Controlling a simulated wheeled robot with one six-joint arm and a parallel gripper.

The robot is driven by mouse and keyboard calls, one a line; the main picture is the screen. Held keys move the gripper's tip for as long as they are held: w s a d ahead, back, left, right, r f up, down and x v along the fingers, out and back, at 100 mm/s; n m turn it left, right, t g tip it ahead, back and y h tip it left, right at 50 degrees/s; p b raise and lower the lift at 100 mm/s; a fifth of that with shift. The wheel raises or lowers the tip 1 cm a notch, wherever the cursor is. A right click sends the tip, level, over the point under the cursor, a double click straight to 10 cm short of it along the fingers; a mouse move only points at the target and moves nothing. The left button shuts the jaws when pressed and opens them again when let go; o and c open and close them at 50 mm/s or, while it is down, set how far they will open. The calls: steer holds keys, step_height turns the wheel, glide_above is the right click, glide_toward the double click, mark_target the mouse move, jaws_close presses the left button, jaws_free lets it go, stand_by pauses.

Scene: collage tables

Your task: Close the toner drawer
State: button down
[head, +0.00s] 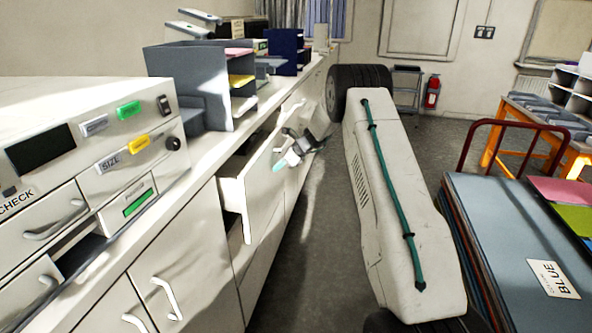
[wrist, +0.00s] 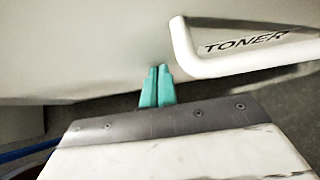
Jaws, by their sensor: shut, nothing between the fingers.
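The white drawer (head: 233,192) stands pulled out from the counter in the head view, with a dark gap behind its front. In the wrist view its pale front (wrist: 85,45) fills the upper part. The white bar handle (wrist: 182,50) is at the upper right, beside the word TONER. My gripper (head: 279,165) is at the outer side of the drawer front. In the wrist view its teal fingers (wrist: 157,72) are together and empty, just left of and below the handle's bend. I cannot tell whether the fingertips touch the front.
A machine (head: 75,150) with buttons and small drawers sits on the counter at left. Grey paper trays (head: 190,80) stand behind it. A cart with coloured sheets (head: 500,225) is at right. Grey floor (head: 440,150) lies between my arm and the cart.

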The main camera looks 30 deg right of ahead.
steer(key=w+a, duration=0.2)
steer(key=w, duration=0.1)
steer(key=w+a, duration=0.3)
steer(key=shift+w+a, duration=0.15)
steer(key=shift+a, duration=0.2)
steer(key=shift+w+a, duration=0.2)
steer(key=shift+w, duration=0.05)
steer(key=shift+a+r, duration=0.1)
steer(key=shift+a, duration=0.05)
